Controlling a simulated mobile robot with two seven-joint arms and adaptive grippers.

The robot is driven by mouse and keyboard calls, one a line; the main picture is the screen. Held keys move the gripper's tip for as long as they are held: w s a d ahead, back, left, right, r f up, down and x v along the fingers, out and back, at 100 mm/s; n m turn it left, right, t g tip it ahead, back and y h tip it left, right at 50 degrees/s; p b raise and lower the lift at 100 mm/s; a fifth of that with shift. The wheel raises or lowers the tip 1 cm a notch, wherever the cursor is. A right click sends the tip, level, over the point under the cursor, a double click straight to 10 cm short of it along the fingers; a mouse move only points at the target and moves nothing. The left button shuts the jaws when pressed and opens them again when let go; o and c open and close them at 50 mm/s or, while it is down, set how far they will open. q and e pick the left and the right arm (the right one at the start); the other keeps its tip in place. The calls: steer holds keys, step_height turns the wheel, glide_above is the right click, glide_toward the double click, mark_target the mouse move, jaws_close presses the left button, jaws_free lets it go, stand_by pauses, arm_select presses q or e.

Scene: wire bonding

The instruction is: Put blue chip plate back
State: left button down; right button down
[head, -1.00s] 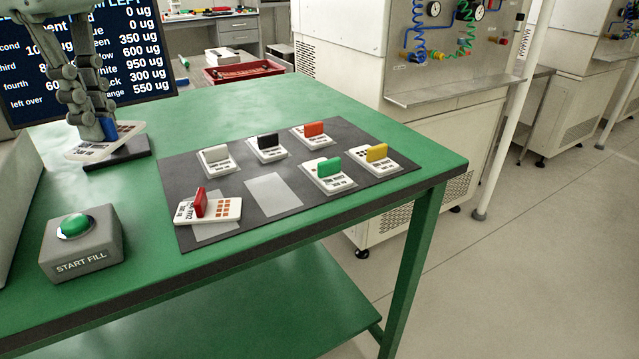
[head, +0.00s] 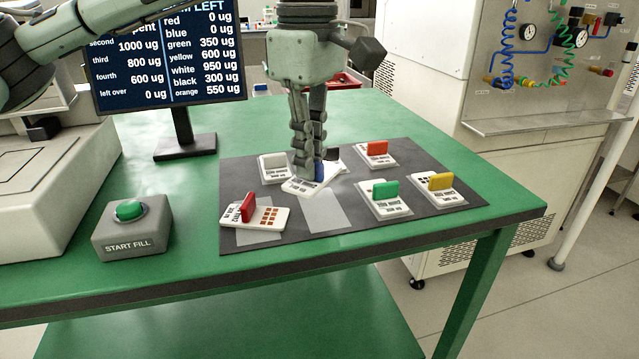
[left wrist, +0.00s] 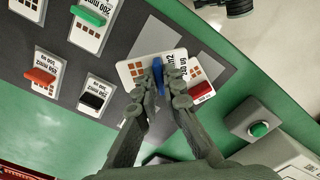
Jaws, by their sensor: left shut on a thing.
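My left gripper (head: 308,172) is shut on the blue handle of the blue chip plate (head: 300,187). In the left wrist view the fingers (left wrist: 161,85) pinch the blue handle, with the white plate (left wrist: 130,72) beneath, turned relative to the mat's slots. The plate is over the dark mat (head: 420,225), near a bare light rectangle (head: 326,212); whether it touches anything is unclear. The red chip plate (head: 268,218) sits askew over another light rectangle at the front left. My right gripper is not in view.
White (head: 272,168), black (left wrist: 93,99), orange-red (head: 377,152), green (head: 388,200) and yellow (head: 440,188) plates stand on the mat. The black one is mostly behind my gripper in the head view. A START FILL button box (head: 132,228) and a monitor (head: 175,60) stand left.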

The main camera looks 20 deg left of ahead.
mark_target(319, 187)
arm_select(q)
steer(key=shift+w+d+f, duration=0.25)
steer(key=shift+d+f, duration=0.2)
steer(key=shift+d, duration=0.1)
step_height(319, 187, down, 4)
steer(key=shift+r, duration=0.1)
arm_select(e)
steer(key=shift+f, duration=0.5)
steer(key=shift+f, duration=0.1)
arm_select(q)
steer(key=shift+f, duration=0.2)
steer(key=c, duration=2)
jaws_free()
steer(key=o, duration=0.4)
steer(key=shift+c, duration=0.2)
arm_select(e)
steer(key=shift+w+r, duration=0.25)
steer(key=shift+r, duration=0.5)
arm_select(q)
steer(key=shift+r, duration=0.1)
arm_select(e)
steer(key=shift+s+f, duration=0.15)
